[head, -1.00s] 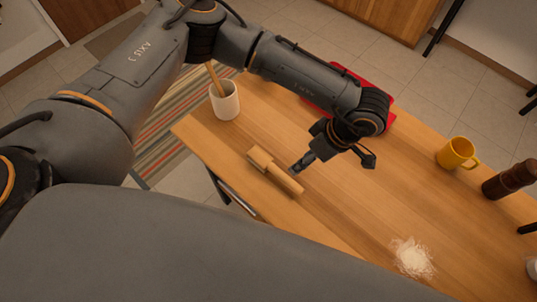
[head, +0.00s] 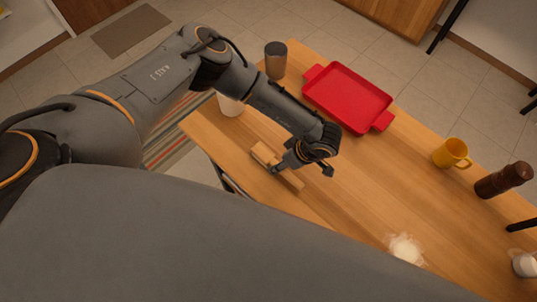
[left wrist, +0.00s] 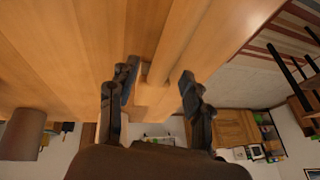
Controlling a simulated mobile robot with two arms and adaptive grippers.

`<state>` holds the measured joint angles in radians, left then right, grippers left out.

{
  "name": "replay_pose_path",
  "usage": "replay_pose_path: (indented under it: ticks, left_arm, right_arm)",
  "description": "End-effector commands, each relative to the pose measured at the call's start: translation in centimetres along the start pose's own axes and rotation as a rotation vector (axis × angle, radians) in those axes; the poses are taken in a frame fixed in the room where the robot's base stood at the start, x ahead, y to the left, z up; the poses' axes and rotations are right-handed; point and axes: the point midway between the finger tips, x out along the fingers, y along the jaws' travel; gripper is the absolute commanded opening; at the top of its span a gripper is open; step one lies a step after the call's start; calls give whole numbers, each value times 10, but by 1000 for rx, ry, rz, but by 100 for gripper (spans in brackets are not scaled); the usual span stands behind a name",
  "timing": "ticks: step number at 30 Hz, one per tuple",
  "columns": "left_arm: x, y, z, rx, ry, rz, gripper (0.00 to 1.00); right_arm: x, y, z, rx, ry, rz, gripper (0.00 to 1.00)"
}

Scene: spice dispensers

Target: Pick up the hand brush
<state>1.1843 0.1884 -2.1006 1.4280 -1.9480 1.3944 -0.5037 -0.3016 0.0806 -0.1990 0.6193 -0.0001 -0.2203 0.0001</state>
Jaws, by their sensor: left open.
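The hand brush (head: 263,154) is pale wood and lies near the table's left edge in the head view. My left gripper (head: 301,170) is over the brush and partly hides it. In the left wrist view, the left gripper (left wrist: 158,85) is open, with one finger on each side of the brush (left wrist: 178,45). The fingers look apart from the wood, and I cannot tell whether either touches it. My right gripper is in neither view.
The wooden table (head: 345,210) also holds a white cup (head: 230,106), a dark canister (head: 276,60), a red tray (head: 347,97), a yellow mug (head: 451,154), a brown mill (head: 503,180) and spilled white powder (head: 405,250). The table middle is clear.

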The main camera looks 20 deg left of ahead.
Motion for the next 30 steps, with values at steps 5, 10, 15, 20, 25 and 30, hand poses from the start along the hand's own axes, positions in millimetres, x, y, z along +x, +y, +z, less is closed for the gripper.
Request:
replay_pose_path:
  ticks: [5, 10, 15, 20, 25, 30]
  left_arm:
    - [12, 0, 0, 0, 0, -1, 50]
    - [13, 0, 0, 0, 0, 0, 50]
    - [12, 0, 0, 0, 0, 0, 19]
    - [12, 0, 0, 0, 0, 0, 0]
    - [12, 0, 0, -1, 0, 0, 0]
    - [9, 0, -1, -1, -1, 1, 0]
  right_arm:
    - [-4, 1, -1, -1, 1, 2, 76]
    - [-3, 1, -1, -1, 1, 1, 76]
    - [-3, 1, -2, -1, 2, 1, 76]
    - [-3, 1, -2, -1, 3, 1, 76]
    - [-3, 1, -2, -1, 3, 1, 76]
    - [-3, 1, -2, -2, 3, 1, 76]
